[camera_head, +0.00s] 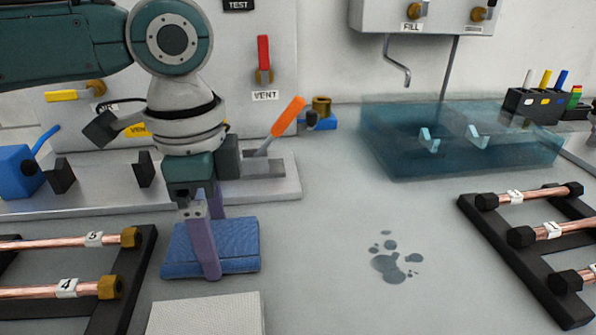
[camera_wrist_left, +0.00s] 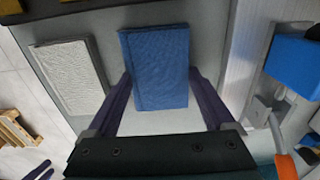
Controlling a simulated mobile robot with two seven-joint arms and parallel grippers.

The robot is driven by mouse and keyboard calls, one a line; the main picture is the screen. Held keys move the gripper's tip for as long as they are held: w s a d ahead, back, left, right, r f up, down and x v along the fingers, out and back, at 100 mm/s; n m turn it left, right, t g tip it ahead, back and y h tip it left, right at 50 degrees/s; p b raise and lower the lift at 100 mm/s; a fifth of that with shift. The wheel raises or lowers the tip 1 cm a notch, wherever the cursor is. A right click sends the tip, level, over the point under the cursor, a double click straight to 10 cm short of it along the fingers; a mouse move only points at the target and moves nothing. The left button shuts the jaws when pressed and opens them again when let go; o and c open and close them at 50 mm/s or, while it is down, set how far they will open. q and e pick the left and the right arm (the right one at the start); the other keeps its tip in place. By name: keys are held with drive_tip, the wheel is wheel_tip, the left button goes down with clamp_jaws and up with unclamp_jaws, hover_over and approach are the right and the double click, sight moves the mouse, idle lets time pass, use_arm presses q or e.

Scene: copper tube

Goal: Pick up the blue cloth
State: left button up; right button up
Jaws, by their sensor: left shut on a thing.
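The blue cloth (camera_head: 240,243) is a folded, ribbed pad at the lower left of the head view. It also shows in the wrist view (camera_wrist_left: 158,68), between the two purple fingers. My left gripper (camera_head: 213,243) comes down from above and is shut on the cloth, one finger at its near side and the other at its far side. The near finger hides part of the cloth in the head view. I cannot tell whether the cloth is clear of the bench.
A white cloth (camera_head: 207,316) lies just in front of the blue one. Racks with copper tubes stand left (camera_head: 135,285) and right (camera_head: 500,250). A water tank (camera_head: 400,165) stands at the back right. A wet patch (camera_head: 391,262) marks the otherwise open bench middle.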

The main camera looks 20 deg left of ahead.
use_arm(q)
drive_tip(key=c, duration=0.5)
drive_tip(key=shift+o, duration=0.2)
wheel_tip(320, 180, up, 20)
drive_tip(key=p, duration=0.3)
